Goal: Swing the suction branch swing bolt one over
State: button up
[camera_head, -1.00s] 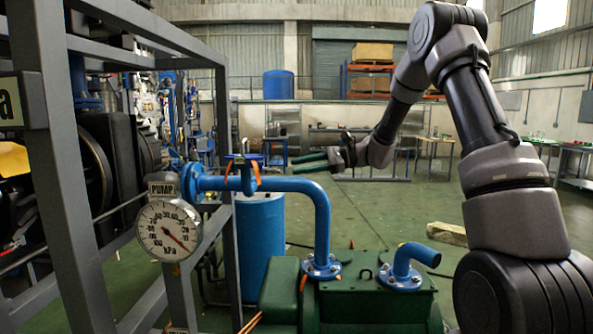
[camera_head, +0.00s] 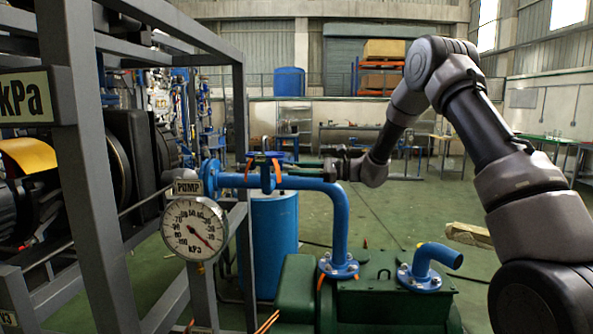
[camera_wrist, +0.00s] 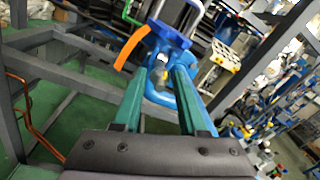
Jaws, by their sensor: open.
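The blue suction branch pipe (camera_head: 300,183) runs right from a flange by the frame, then bends down to the green pump. A blue fitting (camera_head: 266,158) with orange tags stands on it. My gripper (camera_head: 291,168) is level with this fitting, just to its right, fingers pointing left. In the wrist view my gripper (camera_wrist: 158,82) is open, its green fingers apart on either side of a small silver-grey part (camera_wrist: 160,63) under the blue fitting (camera_wrist: 170,36). That part may be the swing bolt; I cannot tell surely, nor whether the fingers touch it.
A pressure gauge (camera_head: 194,228) on a grey post and a grey steel frame (camera_head: 88,200) stand at the left. The green pump (camera_head: 385,300) with a short blue elbow (camera_head: 428,262) is below my arm. A blue drum (camera_head: 274,240) stands behind the pipe.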

jog(key=shift+a, duration=0.35)
grip_shut()
jog(key=shift+r, duration=0.15)
notch_tip(320, 180, up, 2)
jog(key=h, duration=0.4)
jog(key=shift+a, duration=0.1)
jog(key=shift+a+r+h, duration=0.2)
jog(key=shift+r+h, duration=0.25)
jog(key=shift+h, duration=0.75)
jog(key=shift+a+r+h, duration=0.2)
jog(key=shift+r+h, duration=0.25)
jog(key=shift+h, duration=0.75)
jog(key=shift+g, duration=0.3)
grip_release()
